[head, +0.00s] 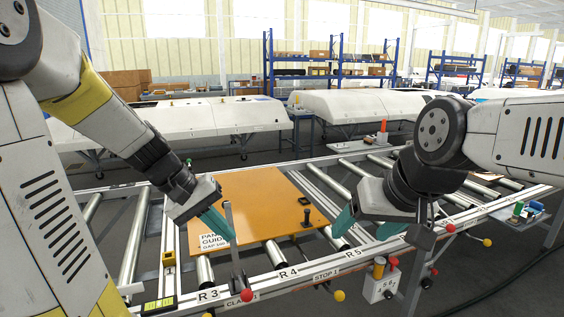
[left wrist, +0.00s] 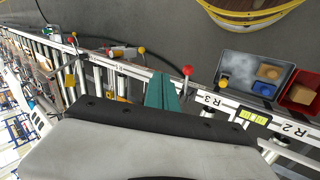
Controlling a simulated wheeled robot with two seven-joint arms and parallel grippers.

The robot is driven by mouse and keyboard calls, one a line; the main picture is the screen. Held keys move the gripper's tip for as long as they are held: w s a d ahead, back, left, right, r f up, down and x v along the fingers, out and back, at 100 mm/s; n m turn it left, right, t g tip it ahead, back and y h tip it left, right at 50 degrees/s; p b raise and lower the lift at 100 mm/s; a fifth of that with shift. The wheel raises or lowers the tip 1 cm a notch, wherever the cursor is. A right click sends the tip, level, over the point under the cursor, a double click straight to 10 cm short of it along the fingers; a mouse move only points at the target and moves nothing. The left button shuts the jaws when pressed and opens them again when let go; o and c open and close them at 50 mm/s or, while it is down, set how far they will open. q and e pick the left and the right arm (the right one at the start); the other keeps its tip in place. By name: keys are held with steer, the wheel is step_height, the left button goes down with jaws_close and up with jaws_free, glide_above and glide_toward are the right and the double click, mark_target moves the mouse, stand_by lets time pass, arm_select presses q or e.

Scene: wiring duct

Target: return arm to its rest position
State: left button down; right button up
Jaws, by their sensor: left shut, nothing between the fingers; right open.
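My left gripper (head: 217,224) is over the front part of the roller conveyor, beside the upright metal post of the clamp with the red knob (head: 246,295). Its green fingers are together with nothing between them; they also show in the left wrist view (left wrist: 162,92). My right gripper (head: 367,226) is to the right of the orange panel (head: 262,200), with its green fingers apart and empty. The orange panel lies on the rollers between the two grippers, with a black knob handle (head: 305,217) on it. The left gripper hides part of its left edge and label.
The front rail (head: 300,272) carries labels and clamps with red and yellow knobs. A button box (head: 380,287) hangs at the rail. A grey bin (left wrist: 250,75) and a red bin (left wrist: 301,92) show in the left wrist view. White car-like bodies and blue shelves (head: 335,70) stand behind.

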arm_select(q)
steer(key=s+a+r+m+t+y, duration=0.1)
steer(key=s+r+m+t+y, duration=0.2)
steer(key=s+r, duration=0.4)
steer(key=s+t+y, duration=0.1)
steer(key=s, duration=0.2)
steer(key=shift+r, duration=0.2)
